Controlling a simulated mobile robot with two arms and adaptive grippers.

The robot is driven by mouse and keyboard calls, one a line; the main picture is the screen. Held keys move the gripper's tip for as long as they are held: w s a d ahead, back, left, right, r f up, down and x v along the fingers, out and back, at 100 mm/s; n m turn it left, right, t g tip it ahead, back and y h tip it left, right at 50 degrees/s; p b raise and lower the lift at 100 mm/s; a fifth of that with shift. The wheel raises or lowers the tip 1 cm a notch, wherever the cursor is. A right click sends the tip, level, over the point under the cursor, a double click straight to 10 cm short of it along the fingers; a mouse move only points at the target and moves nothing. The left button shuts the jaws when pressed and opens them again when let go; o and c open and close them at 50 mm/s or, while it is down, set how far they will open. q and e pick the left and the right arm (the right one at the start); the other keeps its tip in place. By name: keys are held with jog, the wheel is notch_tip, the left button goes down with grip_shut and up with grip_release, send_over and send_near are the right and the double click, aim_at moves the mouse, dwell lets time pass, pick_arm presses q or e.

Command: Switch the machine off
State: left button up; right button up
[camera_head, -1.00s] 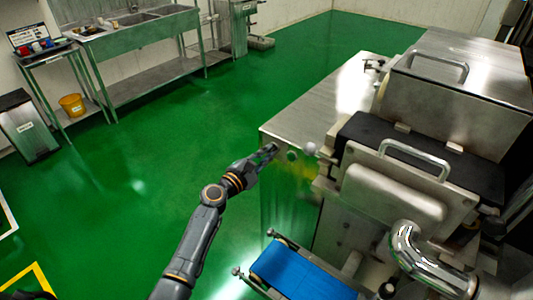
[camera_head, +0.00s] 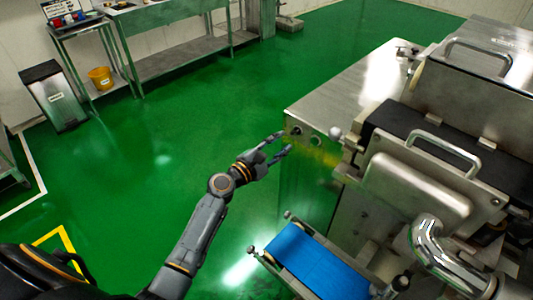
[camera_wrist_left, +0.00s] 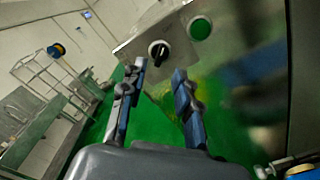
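The encrusting machine (camera_head: 345,85) is a large steel body on the right of the head view. Its end panel carries a round black rotary switch (camera_wrist_left: 159,51) and a green button (camera_wrist_left: 200,28), both clear in the left wrist view. My left gripper (camera_head: 284,144) is open and empty, just in front of that panel. In the left wrist view the two fingers (camera_wrist_left: 160,70) are spread apart, with the switch just beyond the gap between their tips. The fingers appear apart from the switch. My right gripper is out of view.
A blue conveyor belt (camera_head: 310,262) sticks out below the panel. A silver pipe elbow (camera_head: 428,235) and a pale ball knob (camera_head: 335,133) are close by on the machine. Green floor (camera_head: 150,170) is free to the left. A bin (camera_head: 57,98) and orange bucket (camera_head: 101,77) stand farther back.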

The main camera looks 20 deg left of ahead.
pick_arm(q)
jog(key=v, duration=0.7)
jog(key=shift+s, duration=0.3)
